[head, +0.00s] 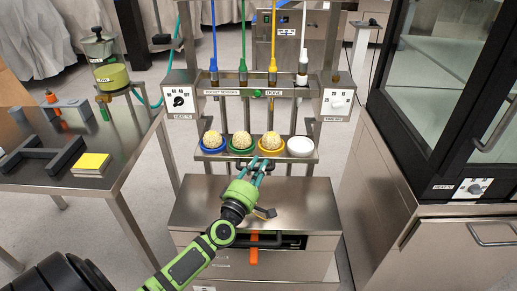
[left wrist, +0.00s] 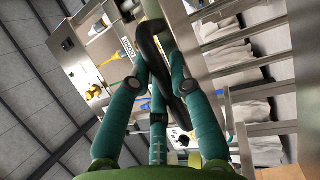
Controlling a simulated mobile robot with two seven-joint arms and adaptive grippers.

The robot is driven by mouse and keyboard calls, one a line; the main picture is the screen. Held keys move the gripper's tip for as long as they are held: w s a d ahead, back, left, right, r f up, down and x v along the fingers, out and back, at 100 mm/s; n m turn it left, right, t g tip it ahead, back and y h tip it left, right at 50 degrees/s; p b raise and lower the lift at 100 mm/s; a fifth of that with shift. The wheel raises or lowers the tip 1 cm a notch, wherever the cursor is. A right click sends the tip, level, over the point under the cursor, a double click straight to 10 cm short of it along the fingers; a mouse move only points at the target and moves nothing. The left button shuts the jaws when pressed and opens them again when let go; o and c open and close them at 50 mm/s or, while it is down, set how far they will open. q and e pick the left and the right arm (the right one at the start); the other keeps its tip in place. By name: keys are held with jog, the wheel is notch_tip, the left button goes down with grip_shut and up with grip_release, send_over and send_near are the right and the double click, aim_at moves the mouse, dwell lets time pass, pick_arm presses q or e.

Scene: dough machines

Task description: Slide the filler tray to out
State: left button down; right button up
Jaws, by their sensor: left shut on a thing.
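The filler tray (head: 222,157) is a metal shelf under the row of coloured nozzles in the head view. It carries blue, green and yellow cups with pale dough balls, and a white cup (head: 300,146). My left gripper (head: 260,167) is at the tray's front edge, near its middle. In the left wrist view the teal fingers of my left gripper (left wrist: 160,85) are closed around a dark curved handle (left wrist: 150,45). The fingers hide part of the handle in the head view. My right gripper is not in view.
A side table (head: 40,178) with a yellow block (head: 92,163) is at the left. A glass-fronted oven (head: 440,80) closes off the right. Floor shows between table and machine.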

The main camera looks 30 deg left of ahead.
pick_arm(q)
jog(key=s+d, duration=0.2)
jog(key=s, duration=0.1)
jog(key=s+p, duration=0.1)
jog(key=shift+s+d+f, duration=0.15)
jog(key=shift+d, duration=0.25)
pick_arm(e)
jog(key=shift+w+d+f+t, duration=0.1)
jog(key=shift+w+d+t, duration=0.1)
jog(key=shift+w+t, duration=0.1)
pick_arm(q)
jog(key=shift+f, duration=0.1)
jog(key=c, duration=1.1)
grip_release()
jog(key=shift+s, duration=0.1)
jog(key=shift+r, duration=0.2)
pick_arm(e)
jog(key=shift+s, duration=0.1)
